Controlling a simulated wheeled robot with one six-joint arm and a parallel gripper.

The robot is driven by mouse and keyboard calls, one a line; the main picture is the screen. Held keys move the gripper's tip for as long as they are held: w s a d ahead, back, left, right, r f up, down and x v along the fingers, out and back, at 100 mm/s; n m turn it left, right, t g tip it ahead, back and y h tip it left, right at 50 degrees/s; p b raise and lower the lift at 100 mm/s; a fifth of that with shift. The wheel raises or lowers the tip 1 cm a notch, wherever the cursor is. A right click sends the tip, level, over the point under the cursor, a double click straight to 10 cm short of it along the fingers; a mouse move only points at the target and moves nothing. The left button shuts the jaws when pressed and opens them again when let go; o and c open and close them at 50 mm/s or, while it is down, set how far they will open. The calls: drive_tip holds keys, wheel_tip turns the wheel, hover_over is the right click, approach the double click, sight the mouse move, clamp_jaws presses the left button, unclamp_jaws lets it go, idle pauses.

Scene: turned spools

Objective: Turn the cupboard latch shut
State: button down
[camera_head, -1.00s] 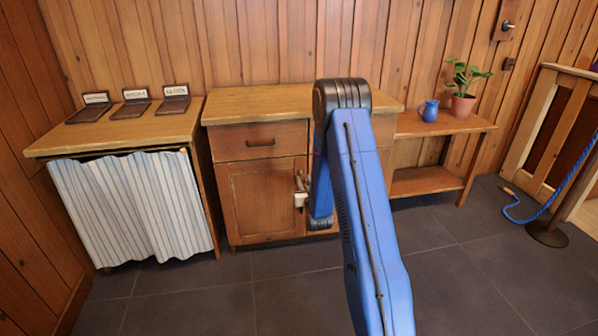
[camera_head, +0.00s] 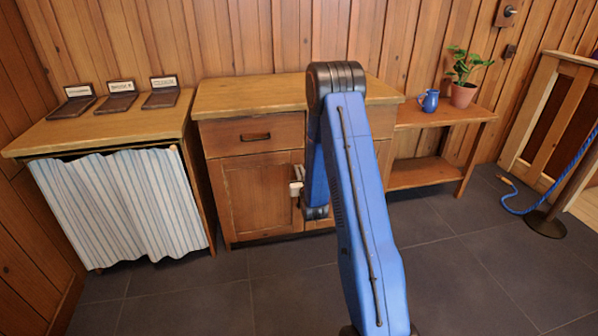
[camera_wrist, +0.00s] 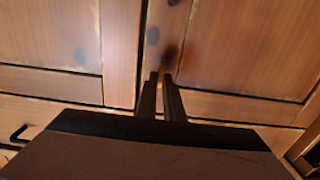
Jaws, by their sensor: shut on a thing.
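The wooden cupboard (camera_head: 256,195) stands against the back wall, with a drawer above its closed-looking doors. My gripper (camera_head: 296,187) is at the front of the doors, near the seam between them, partly hidden by my blue arm. In the wrist view my gripper (camera_wrist: 161,78) has its two dark fingers close together at the door seam. A small yellowish bit, apparently the latch (camera_wrist: 161,82), shows between the fingertips. The fingers hide most of it, so its angle cannot be told. The latch cannot be made out in the head view.
A side table with a striped curtain (camera_head: 122,208) stands left, bearing several small dark stands with labels. A low shelf (camera_head: 440,115) at right holds a blue jug (camera_head: 429,101) and a potted plant (camera_head: 463,94). A rope post (camera_head: 545,224) stands far right. The floor is clear.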

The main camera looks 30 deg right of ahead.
drive_tip(key=shift+n, duration=0.4)
drive_tip(key=shift+w+a+f+n, duration=0.1)
drive_tip(key=shift+a+f+n, duration=0.1)
drive_tip(key=shift+n, duration=2.65)
drive_tip(key=shift+a+f+n, duration=0.15)
drive_tip(key=shift+f+n, duration=0.05)
drive_tip(key=shift+n, duration=2.7)
drive_tip(key=shift+w+a+f+n, duration=0.1)
drive_tip(key=shift+a+f+n, duration=0.1)
drive_tip(key=shift+n, duration=2.65)
drive_tip(key=c, duration=1.9)
unclamp_jaws()
drive_tip(key=shift+s, duration=0.1)
